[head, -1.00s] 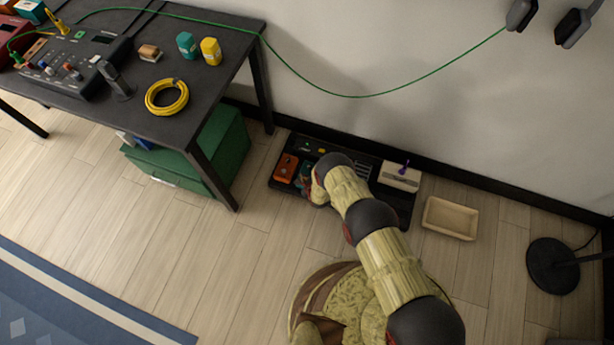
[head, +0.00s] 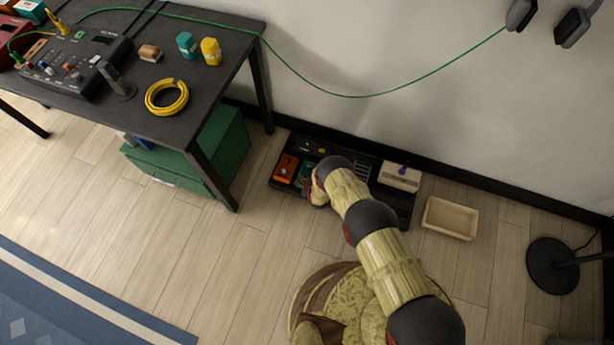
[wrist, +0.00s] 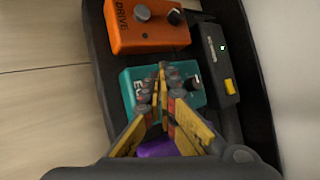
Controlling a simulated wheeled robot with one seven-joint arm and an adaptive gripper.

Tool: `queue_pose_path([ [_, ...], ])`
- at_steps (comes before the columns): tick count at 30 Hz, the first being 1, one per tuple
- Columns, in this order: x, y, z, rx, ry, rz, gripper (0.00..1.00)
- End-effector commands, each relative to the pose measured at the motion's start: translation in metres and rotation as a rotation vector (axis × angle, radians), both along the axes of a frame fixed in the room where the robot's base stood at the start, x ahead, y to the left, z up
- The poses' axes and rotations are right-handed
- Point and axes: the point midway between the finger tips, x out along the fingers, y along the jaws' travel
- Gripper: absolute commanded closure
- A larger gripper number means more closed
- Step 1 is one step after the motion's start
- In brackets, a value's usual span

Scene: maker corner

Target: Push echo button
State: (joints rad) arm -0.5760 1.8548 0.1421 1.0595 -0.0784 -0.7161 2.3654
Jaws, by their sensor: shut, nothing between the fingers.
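The echo pedal is a teal box (wrist: 193,97) with a dark knob and partly visible lettering, lying in the black pedalboard (wrist: 113,79) on the floor. In the head view a small part of the teal pedal (head: 307,170) shows beside my arm. My gripper (wrist: 163,72) is shut and empty, and its fingertips lie over the teal pedal in the wrist view. The fingers cover much of the pedal's face, including the middle where a button could be. I cannot tell whether the tips touch it.
An orange DRIVE pedal (wrist: 150,27) sits beside the teal one. A black box with a green light and yellow button (wrist: 229,87) lies to the right. A purple thing (wrist: 157,147) is partly hidden under the gripper. A beige tray (head: 450,218) stands right of the pedalboard.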

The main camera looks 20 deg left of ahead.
Motion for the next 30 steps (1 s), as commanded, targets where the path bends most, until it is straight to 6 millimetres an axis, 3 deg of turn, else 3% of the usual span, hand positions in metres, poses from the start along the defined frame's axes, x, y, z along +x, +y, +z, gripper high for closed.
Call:
queue_pose_path([
  [17, -0.001, -0.001, 0.010, -0.001, 0.001, 0.000, 1.00],
  [30, -0.001, -0.001, 0.049, -0.001, 0.001, 0.000, 1.00],
])
